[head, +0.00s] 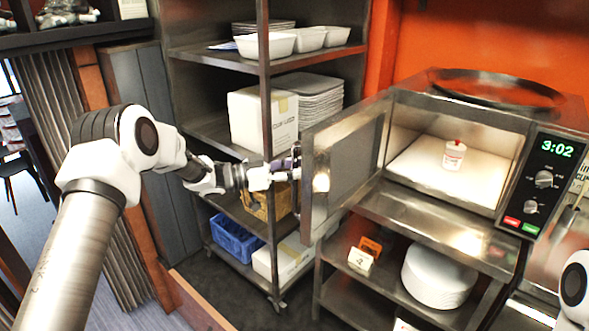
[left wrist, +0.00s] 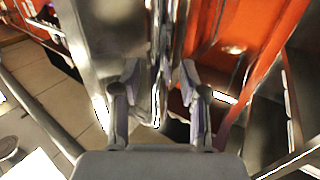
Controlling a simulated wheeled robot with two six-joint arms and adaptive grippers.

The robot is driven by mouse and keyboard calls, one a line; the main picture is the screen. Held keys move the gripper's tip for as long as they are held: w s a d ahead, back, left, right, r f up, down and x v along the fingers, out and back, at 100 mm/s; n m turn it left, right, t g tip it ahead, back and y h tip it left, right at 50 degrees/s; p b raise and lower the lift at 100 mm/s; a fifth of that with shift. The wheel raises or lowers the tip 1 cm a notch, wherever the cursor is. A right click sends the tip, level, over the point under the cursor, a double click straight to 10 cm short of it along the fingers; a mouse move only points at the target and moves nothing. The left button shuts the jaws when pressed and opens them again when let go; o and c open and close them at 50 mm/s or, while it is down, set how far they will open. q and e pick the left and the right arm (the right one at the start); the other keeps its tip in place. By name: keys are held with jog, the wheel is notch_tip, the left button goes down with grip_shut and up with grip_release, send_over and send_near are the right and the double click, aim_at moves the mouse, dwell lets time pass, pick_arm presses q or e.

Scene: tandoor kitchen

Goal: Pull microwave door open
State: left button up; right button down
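The microwave (head: 459,150) stands on a steel shelf at the right, and its door (head: 343,160) is swung wide open to the left. The lit inside shows a small white cup with a red top (head: 454,155). My left gripper (head: 287,174) is at the door's free edge, by the handle. In the left wrist view my left gripper (left wrist: 160,92) has its fingers apart, one on each side of the handle (left wrist: 156,95), with gaps showing. My right gripper is out of view; only part of my right arm shows at the lower right edge.
A steel rack left of the door holds white trays (head: 265,45), a cardboard box (head: 263,120) and a blue crate (head: 237,238). Below the microwave are stacked white plates (head: 438,276). A round dark pan (head: 498,88) lies on top of the microwave.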

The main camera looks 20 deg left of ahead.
pick_arm(q)
jog(key=v, duration=1.2)
